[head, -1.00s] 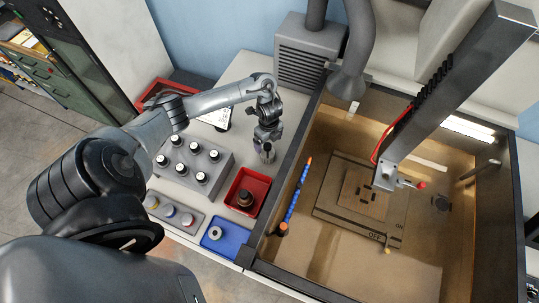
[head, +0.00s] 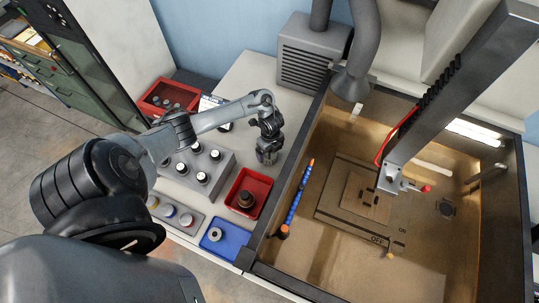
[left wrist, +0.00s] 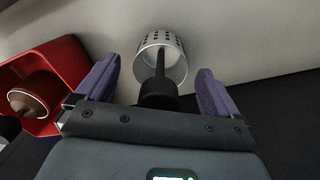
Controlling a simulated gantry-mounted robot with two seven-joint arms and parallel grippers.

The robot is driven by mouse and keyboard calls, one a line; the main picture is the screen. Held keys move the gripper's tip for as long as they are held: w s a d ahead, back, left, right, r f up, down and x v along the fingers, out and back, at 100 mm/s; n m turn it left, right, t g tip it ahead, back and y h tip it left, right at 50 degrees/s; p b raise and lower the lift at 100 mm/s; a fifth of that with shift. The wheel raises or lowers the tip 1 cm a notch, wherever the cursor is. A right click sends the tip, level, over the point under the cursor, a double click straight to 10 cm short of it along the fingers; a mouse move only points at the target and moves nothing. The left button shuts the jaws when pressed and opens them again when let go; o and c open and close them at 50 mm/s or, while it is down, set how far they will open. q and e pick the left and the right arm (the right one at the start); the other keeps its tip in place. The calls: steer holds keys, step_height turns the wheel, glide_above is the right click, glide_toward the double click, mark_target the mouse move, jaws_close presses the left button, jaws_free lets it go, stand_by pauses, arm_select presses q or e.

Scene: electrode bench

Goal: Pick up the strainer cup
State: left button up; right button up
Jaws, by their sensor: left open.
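The strainer cup (left wrist: 163,52) is a silver, perforated metal cup with a dark upright stem and a black knob. In the left wrist view it stands on the pale bench top, between the two purple fingers. My left gripper (left wrist: 157,82) is open, with one finger on each side of the knob and a gap on both sides. In the head view my left gripper (head: 267,157) points down at the bench and hides most of the cup. My right gripper is not in view.
A grey block (head: 215,160) with several capped bottles and a blue tray (head: 236,238) are nearby. The sunken work box's dark wall (head: 291,160) rises on the right.

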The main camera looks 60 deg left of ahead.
arm_select(q)
steer(key=c, duration=1.3)
steer(key=shift+o, duration=0.2)
steer(key=shift+r, duration=0.15)
steer(key=shift+r, duration=0.4)
step_height(320, 180, up, 26)
steer(key=p, duration=0.7)
